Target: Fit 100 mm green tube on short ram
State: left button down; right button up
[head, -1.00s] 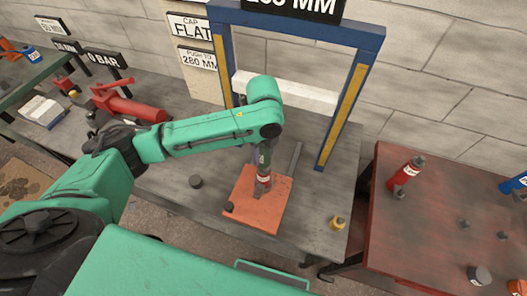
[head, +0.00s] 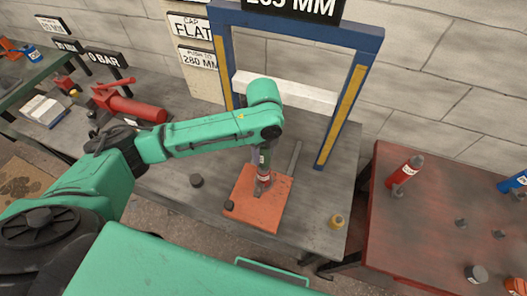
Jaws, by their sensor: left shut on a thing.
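A short red ram (head: 264,179) with a pale label stands upright on the orange plate (head: 250,209) under the blue press frame (head: 372,42). A dark green tube (head: 264,158) with a small pale mark is directly above it, in line with it. I cannot tell whether the tube is seated on the ram or just above it. My left gripper (head: 264,154) reaches down from the green arm and is shut on the tube. Its fingertips are mostly hidden by the wrist and too small to make out. My right gripper is not in view.
A red hand pump (head: 130,105) lies at the left of the bench. Black caps (head: 196,181) and a yellow fitting (head: 337,222) lie near the plate. Another red cylinder (head: 404,175) stands on the red table at right. A pale crossbar (head: 285,93) spans the frame above the ram.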

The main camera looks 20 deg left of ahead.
aim_at(264, 160)
pick_arm(q)
jog(key=shift+f+b, duration=0.55)
jog(key=shift+f, duration=1.15)
jog(key=shift+c, duration=1.1)
grip_release()
jog(key=shift+r, duration=0.1)
notch_tip(264, 160, up, 14)
jog(key=shift+r+b, duration=0.2)
jog(key=shift+b, duration=0.45)
jog(key=shift+s+f, duration=0.1)
